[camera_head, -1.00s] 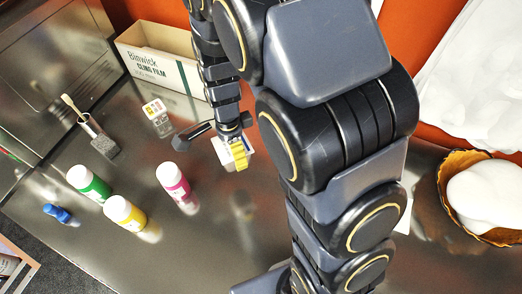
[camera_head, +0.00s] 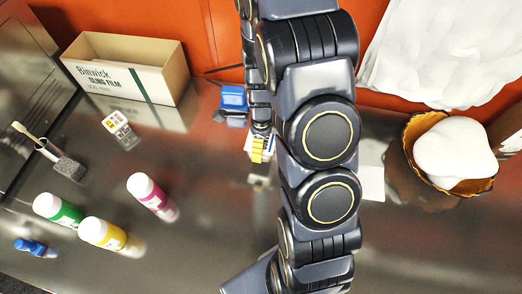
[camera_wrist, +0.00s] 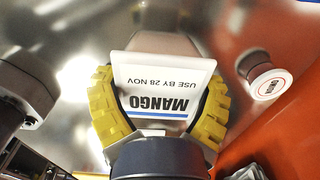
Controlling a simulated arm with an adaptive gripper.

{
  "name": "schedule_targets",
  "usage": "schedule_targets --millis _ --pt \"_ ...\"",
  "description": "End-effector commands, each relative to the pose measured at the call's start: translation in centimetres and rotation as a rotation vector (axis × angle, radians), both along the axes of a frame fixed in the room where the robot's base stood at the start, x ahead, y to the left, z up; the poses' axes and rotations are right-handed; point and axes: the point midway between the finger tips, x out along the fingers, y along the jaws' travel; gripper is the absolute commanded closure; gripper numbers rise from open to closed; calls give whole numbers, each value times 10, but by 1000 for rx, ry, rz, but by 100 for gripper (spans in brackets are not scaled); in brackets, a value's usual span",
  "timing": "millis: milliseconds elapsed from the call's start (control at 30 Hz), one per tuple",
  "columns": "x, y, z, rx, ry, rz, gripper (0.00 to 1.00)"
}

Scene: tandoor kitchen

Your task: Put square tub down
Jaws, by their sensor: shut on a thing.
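The square tub (camera_wrist: 165,88) is white with a label reading "MANGO, USE BY 28 NOV" and a blue stripe. In the wrist view it sits between the yellow fingers of my gripper (camera_wrist: 158,108), which is shut on it. In the head view my gripper (camera_head: 262,149) is over the steel counter (camera_head: 195,225), right of the pink-labelled bottle. Only a small white part of the tub (camera_head: 249,142) shows there; the fingers and arm hide the rest. I cannot tell whether its base touches the counter.
An open cling film box (camera_head: 110,80) and a blue item (camera_head: 233,98) stand at the back. Pink (camera_head: 152,197), green (camera_head: 58,211) and yellow (camera_head: 104,234) bottles stand left. A bowl with a white mound (camera_head: 455,152) is right. Counter between bottles and gripper is clear.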

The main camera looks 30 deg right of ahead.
Motion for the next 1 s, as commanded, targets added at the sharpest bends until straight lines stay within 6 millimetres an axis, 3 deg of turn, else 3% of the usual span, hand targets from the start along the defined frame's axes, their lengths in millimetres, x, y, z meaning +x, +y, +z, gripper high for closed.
schedule_targets --millis 367,733,767,800,833,1000 --pt "0 1 -39 0 0 2 59" --pt "1 0 -44 -1 -3 2 59" --pt "1 0 -44 -1 -3 2 21" --pt "1 0 -44 -1 -4 2 4" --pt "1 0 -44 -1 -4 2 0" --pt "1 0 -44 -1 -3 2 0"
